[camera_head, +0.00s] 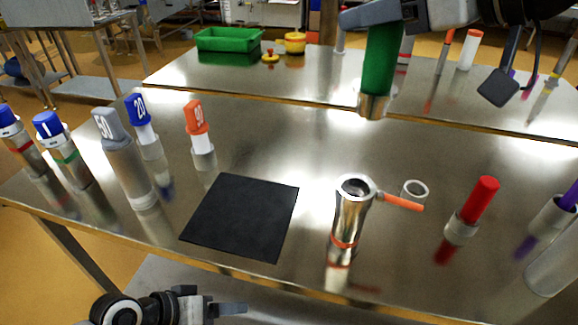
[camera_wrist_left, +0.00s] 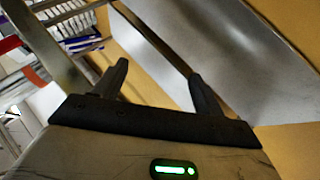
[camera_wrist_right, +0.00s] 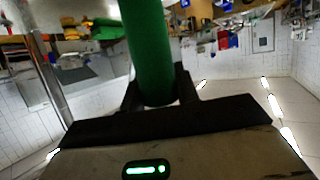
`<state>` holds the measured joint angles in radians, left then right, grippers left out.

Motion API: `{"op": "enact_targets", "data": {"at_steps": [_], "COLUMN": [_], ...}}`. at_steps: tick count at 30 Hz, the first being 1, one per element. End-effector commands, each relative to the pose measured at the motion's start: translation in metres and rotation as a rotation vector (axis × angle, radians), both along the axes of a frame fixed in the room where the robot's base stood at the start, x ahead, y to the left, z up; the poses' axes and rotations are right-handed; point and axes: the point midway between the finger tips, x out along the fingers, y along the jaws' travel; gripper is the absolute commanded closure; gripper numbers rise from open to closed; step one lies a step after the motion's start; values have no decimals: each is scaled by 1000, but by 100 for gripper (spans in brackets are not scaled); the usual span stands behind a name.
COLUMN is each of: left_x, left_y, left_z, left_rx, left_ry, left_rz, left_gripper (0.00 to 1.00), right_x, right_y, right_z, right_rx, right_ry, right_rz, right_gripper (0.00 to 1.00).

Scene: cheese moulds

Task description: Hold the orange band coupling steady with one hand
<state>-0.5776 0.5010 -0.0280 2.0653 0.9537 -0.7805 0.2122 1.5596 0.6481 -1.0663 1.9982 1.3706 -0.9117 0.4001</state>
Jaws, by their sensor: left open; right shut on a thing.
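The orange band coupling (camera_head: 348,215) is a shiny metal cylinder with an orange band low on its side. It stands upright on the steel table, with an orange handle (camera_head: 402,202) sticking out to the right from its top. My left gripper (camera_head: 238,309) is open and empty below the table's front edge, apart from the coupling; its spread fingers show in the left wrist view (camera_wrist_left: 160,88). My right gripper (camera_head: 378,18) is shut on a green cylinder (camera_head: 382,58) with a metal lower end, held above the table behind the coupling. The green cylinder fills the right wrist view's middle (camera_wrist_right: 148,50).
A black mat (camera_head: 242,216) lies left of the coupling. A small metal ring (camera_head: 415,190) and a red-topped piece (camera_head: 478,203) stand to its right. Several numbered cylinders stand at the left. A second table (camera_head: 310,72) behind carries a green crate (camera_head: 228,39).

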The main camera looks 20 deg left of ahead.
Motion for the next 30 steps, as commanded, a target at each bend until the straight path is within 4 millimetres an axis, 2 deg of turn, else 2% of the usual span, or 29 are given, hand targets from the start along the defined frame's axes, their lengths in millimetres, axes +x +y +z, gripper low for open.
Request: {"op": "enact_targets", "data": {"at_steps": [5,8,9,12,18,21,25,30], "left_x": [0,6,12,30,64,75,83,91], "left_y": [-3,-20,-30,-53,-90,-102,-112,-123], "left_z": [50,84,96,114,132,137,140,141], "left_rx": [-272,-513,-641,-918,-1342,-1476,-1573,-1606], "left_ry": [185,335,417,605,959,1095,1205,1247], "left_rz": [-9,56,115,281,543,621,678,697], "left_gripper": [30,30,30,30,30,30,30,30], "right_x": [0,0,0,0,0,0,0,0], "right_y": [0,0,0,0,0,0,0,0], "right_z": [1,1,1,1,1,1,1,1], "right_rx": [1,1,1,1,1,1,1,1], "right_ry": [-2,-2,-2,-2,-2,-2,-2,-2], "right_rz": [0,0,0,0,0,0,0,0], "right_gripper": [100,100,100,100,100,100,100,100]}}
